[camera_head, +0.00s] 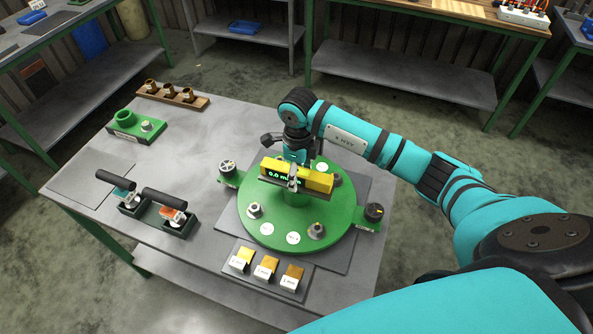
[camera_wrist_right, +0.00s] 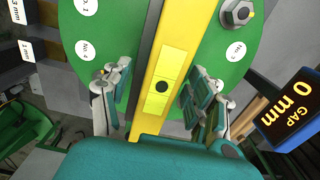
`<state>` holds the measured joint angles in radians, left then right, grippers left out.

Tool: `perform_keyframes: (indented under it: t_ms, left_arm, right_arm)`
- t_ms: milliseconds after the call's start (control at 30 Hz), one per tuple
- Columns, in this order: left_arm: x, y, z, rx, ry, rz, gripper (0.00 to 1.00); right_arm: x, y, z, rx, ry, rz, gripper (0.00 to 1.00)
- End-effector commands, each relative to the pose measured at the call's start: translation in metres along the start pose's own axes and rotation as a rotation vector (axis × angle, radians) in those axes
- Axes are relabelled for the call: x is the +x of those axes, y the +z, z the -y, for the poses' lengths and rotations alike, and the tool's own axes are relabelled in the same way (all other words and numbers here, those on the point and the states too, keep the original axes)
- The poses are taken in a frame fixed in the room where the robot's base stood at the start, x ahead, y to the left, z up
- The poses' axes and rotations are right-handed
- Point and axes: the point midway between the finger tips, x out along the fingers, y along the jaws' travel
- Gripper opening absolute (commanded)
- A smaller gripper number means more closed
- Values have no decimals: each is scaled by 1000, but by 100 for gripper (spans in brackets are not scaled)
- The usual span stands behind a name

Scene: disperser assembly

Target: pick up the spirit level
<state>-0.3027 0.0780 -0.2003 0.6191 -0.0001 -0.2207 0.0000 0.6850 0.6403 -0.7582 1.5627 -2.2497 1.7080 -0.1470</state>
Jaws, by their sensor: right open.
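The spirit level (camera_head: 319,182) is a yellow bar with a dark front face and a green readout. It lies across the centre of the round green disperser plate (camera_head: 262,234). My right gripper (camera_head: 293,178) is directly over the level's middle, pointing down. In the right wrist view the level (camera_wrist_right: 168,62) runs between the two spread fingers of the right gripper (camera_wrist_right: 148,95), with a visible space on each side. Its yellow vial with a dark round mark shows between the fingers. My left gripper is not in view.
Black-handled tools (camera_head: 162,200) sit in holders at the left. Small labelled yellow blocks (camera_head: 266,267) lie in front of the plate. A green fixture (camera_head: 137,126) and a wooden rack (camera_head: 173,97) stand at the back left. Nuts and side knobs surround the level.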

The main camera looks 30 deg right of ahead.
Motion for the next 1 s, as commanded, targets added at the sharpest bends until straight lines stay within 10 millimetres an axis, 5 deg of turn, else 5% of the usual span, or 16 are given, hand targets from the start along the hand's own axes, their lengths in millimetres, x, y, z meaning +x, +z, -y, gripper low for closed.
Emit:
perform_keyframes:
  t_ms: [167, 600, 1000]
  left_arm:
    - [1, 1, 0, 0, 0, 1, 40]
    - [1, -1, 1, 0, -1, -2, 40]
    - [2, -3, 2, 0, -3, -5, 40]
  right_arm:
    - [0, 0, 0, 0, 0, 0, 58]
    - [0, 0, 0, 0, -1, 0, 1]
    - [-2, 1, 1, 0, -2, 3, 0]
